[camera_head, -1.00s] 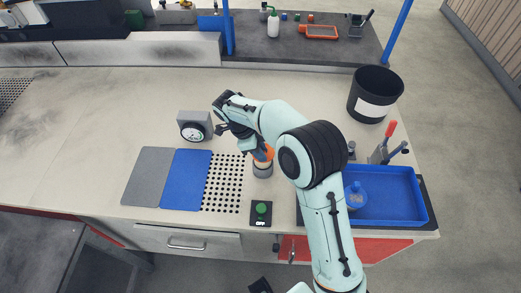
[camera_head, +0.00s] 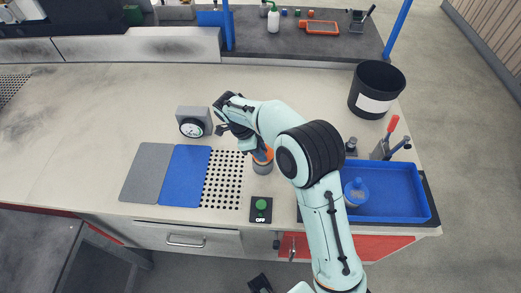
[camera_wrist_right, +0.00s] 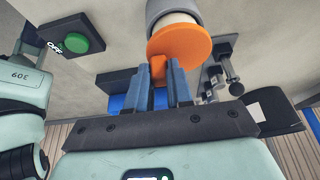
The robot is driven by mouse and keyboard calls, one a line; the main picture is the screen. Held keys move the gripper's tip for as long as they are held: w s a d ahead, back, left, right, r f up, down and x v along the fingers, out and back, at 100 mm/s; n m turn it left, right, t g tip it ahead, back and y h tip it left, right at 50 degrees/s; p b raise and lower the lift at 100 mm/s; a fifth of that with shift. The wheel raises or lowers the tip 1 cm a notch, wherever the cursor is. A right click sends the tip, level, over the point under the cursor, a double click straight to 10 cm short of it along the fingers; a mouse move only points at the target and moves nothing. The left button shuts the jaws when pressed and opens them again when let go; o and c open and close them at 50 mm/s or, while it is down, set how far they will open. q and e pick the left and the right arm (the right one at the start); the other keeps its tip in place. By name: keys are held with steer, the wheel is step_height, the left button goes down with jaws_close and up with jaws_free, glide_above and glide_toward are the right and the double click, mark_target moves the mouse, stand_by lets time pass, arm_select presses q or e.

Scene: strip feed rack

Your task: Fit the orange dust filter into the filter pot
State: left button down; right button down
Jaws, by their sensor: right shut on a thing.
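The orange dust filter (camera_head: 264,157) is at the grey filter pot (camera_head: 262,168), partly hidden by my right wrist in the head view. In the right wrist view the filter (camera_wrist_right: 182,52) shows an orange disc with a tab and a pale body. The pale body meets the mouth of the grey pot (camera_wrist_right: 172,8), and a band of it shows between disc and pot. My right gripper (camera_wrist_right: 159,72) has its blue fingers shut on the orange tab. It also shows in the head view (camera_head: 257,150). My left gripper is not in view.
A perforated plate (camera_head: 222,182), a blue mat (camera_head: 184,176) and a grey mat (camera_head: 147,173) lie left of the pot. A dial gauge (camera_head: 193,124) stands behind. A green-button box (camera_head: 261,208) is in front. A blue tray (camera_head: 398,207) and black bin (camera_head: 360,88) stand right.

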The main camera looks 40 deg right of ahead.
steer(key=shift+f+b, duration=0.7)
steer(key=shift+f, duration=0.5)
steer(key=c, duration=0.9)
jaws_free()
steer(key=shift+c, duration=0.2)
steer(key=shift+r, duration=0.15)
steer(key=p+v, duration=0.2)
steer(key=v, duration=1.1)
